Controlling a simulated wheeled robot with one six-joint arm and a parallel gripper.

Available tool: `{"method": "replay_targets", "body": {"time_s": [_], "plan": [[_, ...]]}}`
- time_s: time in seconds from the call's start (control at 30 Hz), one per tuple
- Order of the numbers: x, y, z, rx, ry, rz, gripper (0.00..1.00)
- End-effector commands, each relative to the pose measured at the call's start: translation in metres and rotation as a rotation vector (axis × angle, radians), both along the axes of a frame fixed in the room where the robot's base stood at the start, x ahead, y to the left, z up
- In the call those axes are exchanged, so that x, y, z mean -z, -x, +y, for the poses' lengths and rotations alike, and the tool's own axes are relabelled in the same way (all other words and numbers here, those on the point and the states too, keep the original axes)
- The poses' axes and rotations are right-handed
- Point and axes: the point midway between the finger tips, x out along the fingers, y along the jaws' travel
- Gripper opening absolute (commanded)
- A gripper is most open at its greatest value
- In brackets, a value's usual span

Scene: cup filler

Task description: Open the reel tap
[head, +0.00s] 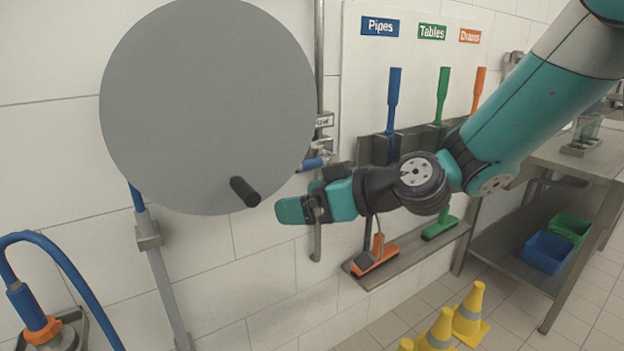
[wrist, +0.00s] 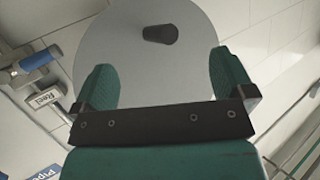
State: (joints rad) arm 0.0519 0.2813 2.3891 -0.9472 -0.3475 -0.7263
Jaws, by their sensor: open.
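The reel tap shows a blue lever handle (head: 312,164) on a metal valve on the wall pipe, just right of the big grey reel disc (head: 205,90). My gripper (head: 290,208) is in front of the wall, below and left of the tap handle in the head view. In the wrist view my gripper (wrist: 163,88) is open and empty, its green fingers wide apart. The reel's black knob (wrist: 160,34) shows beyond them.
The black reel knob (head: 245,191) sticks out close to my fingertips. A tool board (head: 415,85) with coloured brushes hangs right, behind my arm. Yellow cones (head: 468,314) stand on the floor below. A blue hose (head: 62,262) curves at lower left.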

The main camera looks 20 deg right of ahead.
Motion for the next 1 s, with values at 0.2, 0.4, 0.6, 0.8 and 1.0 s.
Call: {"method": "replay_targets", "body": {"time_s": [0.2, 0.4, 0.6, 0.8, 1.0], "plan": [[0.042, -0.085, -0.086, 0.375, -0.086, -0.284, 1.00], [0.053, -0.107, -0.126, 0.540, -0.074, -0.364, 1.00], [0.047, -0.129, -0.120, 0.546, -0.073, -0.369, 1.00], [0.044, -0.169, -0.106, 0.544, -0.071, -0.371, 1.00], [0.045, -0.212, -0.092, 0.543, -0.071, -0.372, 1.00]]}}
